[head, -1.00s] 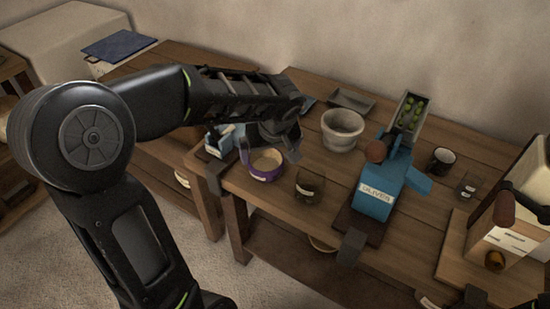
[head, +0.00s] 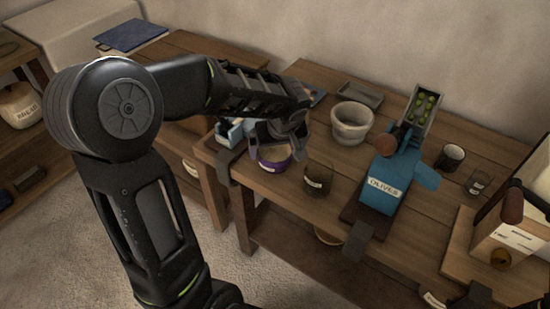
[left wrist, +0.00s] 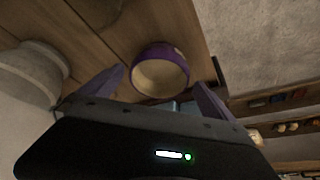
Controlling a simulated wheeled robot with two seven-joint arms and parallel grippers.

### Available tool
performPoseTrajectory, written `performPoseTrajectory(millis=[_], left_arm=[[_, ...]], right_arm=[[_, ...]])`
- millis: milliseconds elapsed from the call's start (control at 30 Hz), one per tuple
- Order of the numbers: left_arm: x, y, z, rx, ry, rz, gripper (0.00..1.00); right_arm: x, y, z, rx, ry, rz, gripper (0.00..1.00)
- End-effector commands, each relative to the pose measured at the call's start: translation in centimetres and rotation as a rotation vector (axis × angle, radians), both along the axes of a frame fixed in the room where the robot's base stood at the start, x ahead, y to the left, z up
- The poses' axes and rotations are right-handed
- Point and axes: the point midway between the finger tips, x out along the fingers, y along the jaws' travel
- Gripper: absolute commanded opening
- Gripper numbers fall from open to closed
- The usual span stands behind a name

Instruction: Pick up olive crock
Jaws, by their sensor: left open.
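A short round purple crock with a pale inside and a small white label (head: 274,165) stands near the front edge of the table; the label is too small to read. My left gripper (head: 276,146) is open just above it, covering part of its rim in the head view. In the left wrist view the purple crock (left wrist: 160,72) sits between and beyond the two open purple fingers of my left gripper (left wrist: 160,78), with nothing held. I cannot tell whether the fingers touch it. My right gripper is not in view.
A pale stone mortar (head: 351,122) is behind. A blue device labelled OLIVES (head: 384,185) stands further right. Dark brackets (head: 357,240) hang on the table edge.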

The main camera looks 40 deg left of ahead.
Motion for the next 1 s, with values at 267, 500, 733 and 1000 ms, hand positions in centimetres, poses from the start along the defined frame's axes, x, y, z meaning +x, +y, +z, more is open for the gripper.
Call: performPoseTrajectory(millis=[267, 500, 733, 1000], left_arm=[[1.1, 1.2, -3.5, -0.001, 0.002, 0.000, 1.00], [1.3, 1.4, -4.0, -0.001, -0.001, 0.001, 1.00], [1.3, 1.4, -4.0, -0.002, 0.000, 0.001, 1.00], [1.3, 1.4, -4.0, -0.001, 0.000, 0.000, 0.95]], right_arm=[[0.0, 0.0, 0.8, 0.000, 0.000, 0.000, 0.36], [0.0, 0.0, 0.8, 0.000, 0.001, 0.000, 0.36], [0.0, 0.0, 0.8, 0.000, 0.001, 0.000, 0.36], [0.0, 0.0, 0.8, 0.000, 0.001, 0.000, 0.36]])
